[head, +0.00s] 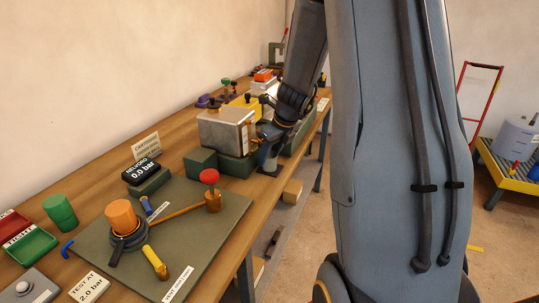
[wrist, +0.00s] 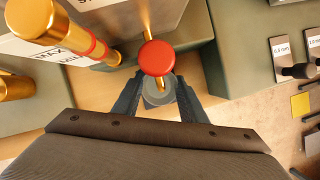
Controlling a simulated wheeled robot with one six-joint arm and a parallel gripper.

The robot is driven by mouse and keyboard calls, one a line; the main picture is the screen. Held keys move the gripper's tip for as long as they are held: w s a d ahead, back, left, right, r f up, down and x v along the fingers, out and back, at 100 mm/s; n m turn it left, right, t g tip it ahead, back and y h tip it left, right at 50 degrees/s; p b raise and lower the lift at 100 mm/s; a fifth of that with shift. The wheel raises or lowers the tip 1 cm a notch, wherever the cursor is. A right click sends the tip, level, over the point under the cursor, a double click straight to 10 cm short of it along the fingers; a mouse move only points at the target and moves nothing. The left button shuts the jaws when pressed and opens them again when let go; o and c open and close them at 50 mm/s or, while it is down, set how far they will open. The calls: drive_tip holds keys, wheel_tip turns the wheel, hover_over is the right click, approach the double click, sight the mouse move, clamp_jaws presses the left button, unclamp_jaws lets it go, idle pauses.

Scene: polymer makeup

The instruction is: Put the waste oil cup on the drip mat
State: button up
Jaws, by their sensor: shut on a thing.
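My gripper (wrist: 158,100) is shut on a small grey cup (wrist: 154,100), which I take to be the waste oil cup. The cup sits between the two dark fingers, partly hidden by a red knob (wrist: 157,57) and brass spout above it. In the head view my gripper (head: 268,158) is low at the bench's front edge, beside the metal tank on its green base. A small dark patch (head: 262,172) lies on the bench just under the gripper; it may be the drip mat. I cannot tell whether the cup touches it.
The metal tank (head: 226,130) stands left of my gripper. A brass cylinder with a red band (wrist: 88,42) is close by in the wrist view. A green block (head: 200,161) and a red-knobbed valve (head: 211,190) are nearer on the bench (head: 105,178).

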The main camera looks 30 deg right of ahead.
drive_tip(key=o, duration=1)
drive_tip(key=v, duration=1.2)
drive_tip(key=s+a+f+n+g, duration=0.1)
drive_tip(key=s+a+f+n, duration=0.1)
drive_tip(key=s+a+n, duration=0.2)
drive_tip(key=s+a+f+n+g, duration=0.1)
drive_tip(key=s+a+n, duration=0.3)
drive_tip(key=n, duration=0.6)
drive_tip(key=s+a+f+n, duration=0.3)
drive_tip(key=a+n, duration=0.3)
drive_tip(key=n, duration=0.2)
drive_tip(key=shift+s+a+f+g+h, duration=0.3)
drive_tip(key=shift+s+a+f+g, duration=0.1)
drive_tip(key=shift+f, duration=0.15)
drive_tip(key=s+a+n, duration=0.1)
drive_tip(key=s+n, duration=0.1)
drive_tip(key=n, duration=0.1)
drive_tip(key=s+a+f+n, duration=0.1)
drive_tip(key=s+n, duration=0.1)
drive_tip(key=n, duration=0.1)
drive_tip(key=s+a+f+n, duration=0.1)
drive_tip(key=s+n, duration=0.1)
drive_tip(key=n, duration=0.2)
drive_tip(key=shift+a+f+g+h, duration=0.2)
drive_tip(key=shift+a+g+h, duration=0.05)
drive_tip(key=shift+g+h, duration=0.05)
drive_tip(key=shift+s+a+f+n, duration=0.1)
drive_tip(key=shift+s+n, duration=0.25)
drive_tip(key=shift+n, duration=0.25)
